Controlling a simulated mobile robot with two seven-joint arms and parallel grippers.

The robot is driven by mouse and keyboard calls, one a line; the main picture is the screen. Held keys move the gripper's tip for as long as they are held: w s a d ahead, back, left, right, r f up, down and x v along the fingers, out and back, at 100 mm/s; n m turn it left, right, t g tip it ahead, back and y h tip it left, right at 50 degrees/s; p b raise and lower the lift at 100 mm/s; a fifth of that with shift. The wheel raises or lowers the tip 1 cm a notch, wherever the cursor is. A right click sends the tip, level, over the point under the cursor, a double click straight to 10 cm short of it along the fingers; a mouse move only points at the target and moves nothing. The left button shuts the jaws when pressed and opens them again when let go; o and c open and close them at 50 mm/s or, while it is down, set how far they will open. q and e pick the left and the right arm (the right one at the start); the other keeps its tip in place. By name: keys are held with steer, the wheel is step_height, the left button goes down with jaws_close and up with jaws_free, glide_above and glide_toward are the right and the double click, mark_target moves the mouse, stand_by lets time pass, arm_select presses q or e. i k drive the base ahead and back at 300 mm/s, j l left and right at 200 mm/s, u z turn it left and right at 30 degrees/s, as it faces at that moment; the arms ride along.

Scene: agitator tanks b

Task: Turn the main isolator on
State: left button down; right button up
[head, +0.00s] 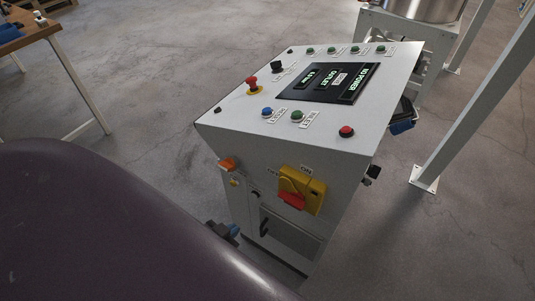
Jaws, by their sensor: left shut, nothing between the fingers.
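The main isolator (309,190) is a yellow switch with a red part (291,202) on the front face of a grey console (225,140). An "ON" label (305,169) is above it, and a small label that seems to read "OFF" is at its upper left. The red part lies nearly level along the lower left of the yellow; I cannot tell the switch position for sure. My left gripper (231,231), dark with blue, shows small beside the console's left edge, left of and below the isolator, apart from it. It is shut and empty, partly hidden by my purple body part. My right gripper is out of view.
The sloping top carries a red emergency button (251,82), a display (329,82), a red button (346,131) and several coloured buttons. An orange part (228,164) sits on the front's left side. A white post (480,95) stands at right, a wooden table (30,30) at left.

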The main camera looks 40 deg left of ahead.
mark_target(294, 198)
steer(key=k+j, duration=0.15)
steer(key=j, duration=0.25)
steer(key=k+j, duration=0.2)
steer(key=j, duration=0.2)
steer(key=k+j, duration=0.15)
steer(key=j, duration=0.2)
steer(key=k+j, duration=0.15)
steer(key=j, duration=0.25)
steer(key=k+j, duration=0.15)
steer(key=j, duration=0.25)
